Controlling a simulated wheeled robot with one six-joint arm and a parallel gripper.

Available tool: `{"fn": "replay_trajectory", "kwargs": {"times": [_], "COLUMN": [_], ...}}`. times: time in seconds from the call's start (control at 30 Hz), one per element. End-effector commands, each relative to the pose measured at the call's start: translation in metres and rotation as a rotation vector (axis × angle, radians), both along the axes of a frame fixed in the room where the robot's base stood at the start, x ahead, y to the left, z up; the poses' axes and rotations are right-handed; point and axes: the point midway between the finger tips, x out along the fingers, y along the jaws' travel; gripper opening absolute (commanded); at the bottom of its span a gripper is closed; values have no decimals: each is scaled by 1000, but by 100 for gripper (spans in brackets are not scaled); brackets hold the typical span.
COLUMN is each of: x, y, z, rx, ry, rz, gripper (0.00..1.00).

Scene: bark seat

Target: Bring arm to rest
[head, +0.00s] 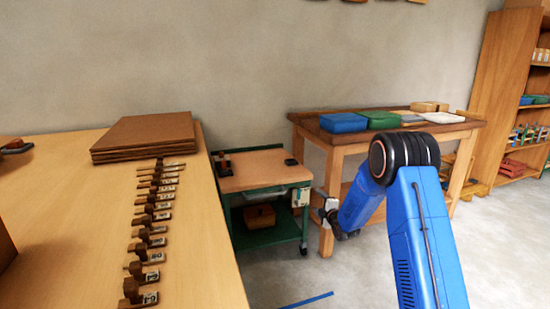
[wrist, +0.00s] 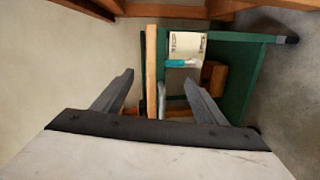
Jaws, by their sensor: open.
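My blue arm (head: 425,230) rises at the right of the head view and bends down at a black elbow joint toward the green trolley. My gripper (wrist: 159,82) is open in the wrist view, with two dark grey fingers apart and nothing seen between them except the trolley behind. In the head view the arm's grey end shows small beside the trolley, and its fingers are hard to make out. The green trolley (head: 268,237) has a wooden top and stands against the wall. It also shows turned sideways in the wrist view (wrist: 235,85).
A long wooden table (head: 75,225) at the left bears stacked brown boards (head: 148,135) and a row of small tagged wooden pieces (head: 148,235). A workbench (head: 335,140) behind the arm carries blue and green boxes. Shelves (head: 490,95) stand far right. Grey floor is open at the right.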

Motion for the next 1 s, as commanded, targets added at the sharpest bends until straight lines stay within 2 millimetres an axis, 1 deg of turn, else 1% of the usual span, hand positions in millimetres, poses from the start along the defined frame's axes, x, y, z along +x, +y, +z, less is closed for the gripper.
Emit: {"fn": "replay_trajectory", "kwargs": {"times": [0.03, 0.1, 0.27, 0.47, 0.77, 1.0], "x": [-5, -14, -35, -68, -128, -186], "y": [-3, -7, -16, -27, -42, -53], "z": [14, 28, 58, 93, 138, 166], "rx": [16, 39, 97, 173, 295, 396], "ry": [18, 52, 126, 214, 341, 438], "rz": [-13, -32, -78, -141, -247, -337], "gripper": [66, 66, 66, 66, 66, 66]}}
